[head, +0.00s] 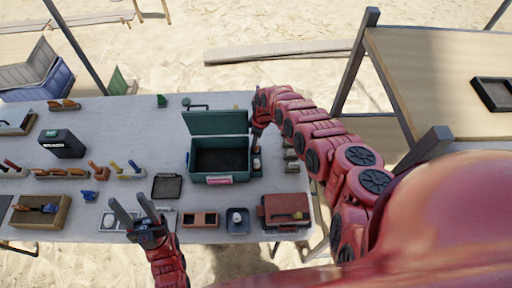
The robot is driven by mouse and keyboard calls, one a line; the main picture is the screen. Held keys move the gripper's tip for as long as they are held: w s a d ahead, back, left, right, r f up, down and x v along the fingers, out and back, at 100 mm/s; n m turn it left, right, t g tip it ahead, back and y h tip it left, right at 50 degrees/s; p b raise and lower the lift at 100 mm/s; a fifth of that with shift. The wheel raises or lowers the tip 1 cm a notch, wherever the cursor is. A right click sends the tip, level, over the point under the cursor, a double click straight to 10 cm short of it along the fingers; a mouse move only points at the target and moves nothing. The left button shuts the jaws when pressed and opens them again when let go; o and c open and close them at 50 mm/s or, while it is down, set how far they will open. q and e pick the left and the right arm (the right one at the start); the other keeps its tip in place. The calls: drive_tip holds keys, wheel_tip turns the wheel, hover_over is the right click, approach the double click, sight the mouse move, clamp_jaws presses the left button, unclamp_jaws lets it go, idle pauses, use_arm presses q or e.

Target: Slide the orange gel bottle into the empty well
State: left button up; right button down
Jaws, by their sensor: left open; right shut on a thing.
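My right gripper (256,146) is down at the right side of the teal open-lidded case (190,168). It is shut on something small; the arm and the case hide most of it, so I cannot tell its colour. No orange gel bottle shows clearly. An orange-brown block with two dark square wells (200,226) lies near the front edge; both wells look empty. My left gripper (127,200) is open and empty, its fingers spread above the front of the table, left of that block.
A small tray (229,230) holds a white-topped item. A red case (286,222) stands at the front right corner. Small grey blocks (291,167) line the right edge. A black box (64,152) and several racks of tools fill the left. The back middle is fairly clear.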

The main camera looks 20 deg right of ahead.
wheel_tip(320, 180, down, 4)
drive_tip(key=b, duration=0.2)
drive_tip(key=shift+r+b, duration=0.25)
drive_tip(key=shift+b, duration=0.05)
drive_tip(key=shift+f, duration=0.35)
drive_tip(key=shift+w+r, duration=0.1)
drive_tip(key=shift+r, duration=0.1)
drive_tip(key=shift+f+b, duration=0.25)
drive_tip(key=shift+b, duration=0.1)
drive_tip(key=c, duration=0.8)
unclamp_jaws()
drive_tip(key=shift+c, duration=0.2)
drive_tip(key=shift+r, duration=0.1)
